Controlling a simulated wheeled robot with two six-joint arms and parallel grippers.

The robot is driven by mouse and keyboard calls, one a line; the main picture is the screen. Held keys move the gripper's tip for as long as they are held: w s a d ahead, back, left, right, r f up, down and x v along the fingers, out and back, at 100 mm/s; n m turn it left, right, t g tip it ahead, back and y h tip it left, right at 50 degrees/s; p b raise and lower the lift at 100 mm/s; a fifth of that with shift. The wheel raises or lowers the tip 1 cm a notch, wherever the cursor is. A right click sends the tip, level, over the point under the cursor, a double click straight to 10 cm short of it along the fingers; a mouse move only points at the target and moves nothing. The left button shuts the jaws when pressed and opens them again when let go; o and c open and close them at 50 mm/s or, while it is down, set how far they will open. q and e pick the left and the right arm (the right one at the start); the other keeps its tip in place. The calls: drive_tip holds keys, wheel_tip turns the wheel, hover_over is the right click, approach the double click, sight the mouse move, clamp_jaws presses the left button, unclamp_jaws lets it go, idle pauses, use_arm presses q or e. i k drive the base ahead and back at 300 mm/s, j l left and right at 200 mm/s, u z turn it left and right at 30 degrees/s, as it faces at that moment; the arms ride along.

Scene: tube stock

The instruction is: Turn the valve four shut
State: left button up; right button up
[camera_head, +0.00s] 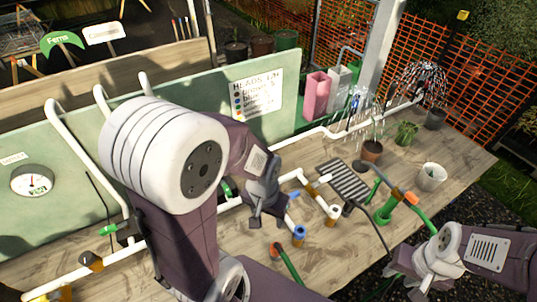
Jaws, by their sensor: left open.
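White pipes (70,281) with small valves run along the wooden bench. A green valve handle (108,230) sits on the left, near a brass-coloured fitting (91,261). Another green handle (225,188) shows beside my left arm. A blue handle (293,195) lies right beside my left gripper (268,215). I cannot read any valve number, so I cannot tell which is valve four. My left gripper is open, pointing down over the pipes; contact with a valve cannot be told. My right gripper (401,282) is at the bench's front right edge, apart from the pipes; its jaw opening is unclear.
My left arm hides much of the middle pipework. A gauge (31,181) and a sign (256,92) are on the green back panel.

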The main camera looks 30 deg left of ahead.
sight(227, 191)
drive_tip(key=j+u, duration=0.2)
drive_tip(key=u, duration=1.2)
drive_tip(key=k+j, duration=0.05)
